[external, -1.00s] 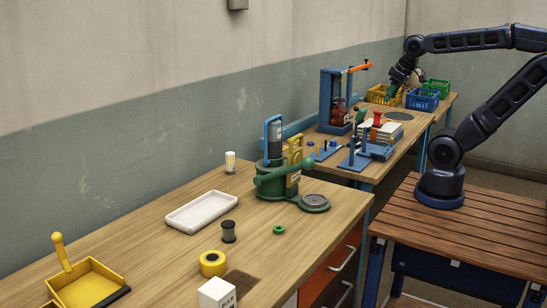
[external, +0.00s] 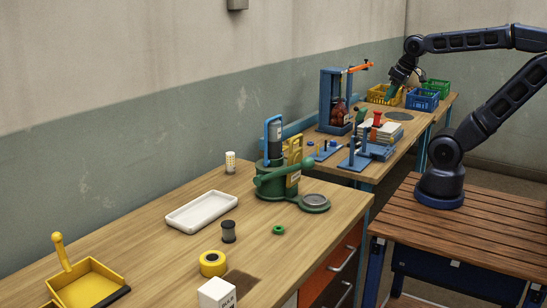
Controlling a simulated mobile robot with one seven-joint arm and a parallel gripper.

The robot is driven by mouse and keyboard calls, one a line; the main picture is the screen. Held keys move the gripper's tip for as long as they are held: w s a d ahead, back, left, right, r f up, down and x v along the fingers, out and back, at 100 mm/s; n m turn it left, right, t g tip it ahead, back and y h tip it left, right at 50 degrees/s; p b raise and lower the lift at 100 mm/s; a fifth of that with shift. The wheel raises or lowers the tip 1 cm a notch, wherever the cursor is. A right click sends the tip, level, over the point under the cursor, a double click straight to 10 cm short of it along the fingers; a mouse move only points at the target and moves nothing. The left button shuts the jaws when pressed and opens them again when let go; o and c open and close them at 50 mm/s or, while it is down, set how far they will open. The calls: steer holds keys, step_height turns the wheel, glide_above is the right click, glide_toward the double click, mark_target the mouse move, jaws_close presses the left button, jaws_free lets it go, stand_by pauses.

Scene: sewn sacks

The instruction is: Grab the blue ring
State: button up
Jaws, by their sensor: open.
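I cannot make out a blue ring for certain. Small blue parts (external: 322,151) lie on the far bench left of the blue stand, too small to tell apart. My gripper (external: 390,95) is at the far end of that bench, pointing down beside the yellow basket (external: 375,97) and left of the blue basket (external: 421,101). Its fingers are open, small and dark in this view. Whether anything is between or below them is hidden.
A green basket (external: 437,87) stands behind the blue one. A blue press frame (external: 327,100), a paper stack (external: 380,133) and a blue stand (external: 355,160) crowd the far bench. The near bench holds a green press (external: 270,178), a white tray (external: 202,211) and a green ring (external: 278,230).

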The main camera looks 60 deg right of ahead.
steer(key=m+g+h, duration=0.1)
steer(key=m+g, duration=0.4)
steer(key=m, duration=1.3)
glide_above(311, 144)
step_height(311, 144, down, 22)
steer(key=shift+w+d+f, duration=0.15)
steer(key=shift+d+f, duration=0.05)
steer(key=shift+f, duration=1.65)
steer(key=shift+w+d+f, duration=0.15)
steer(key=shift+w+f, duration=0.05)
steer(key=shift+f, duration=1.65)
steer(key=shift+w+d+f, duration=0.15)
steer(key=shift+d+f, duration=0.05)
steer(key=shift+f, duration=1.65)
steer(key=c, duration=1.1)
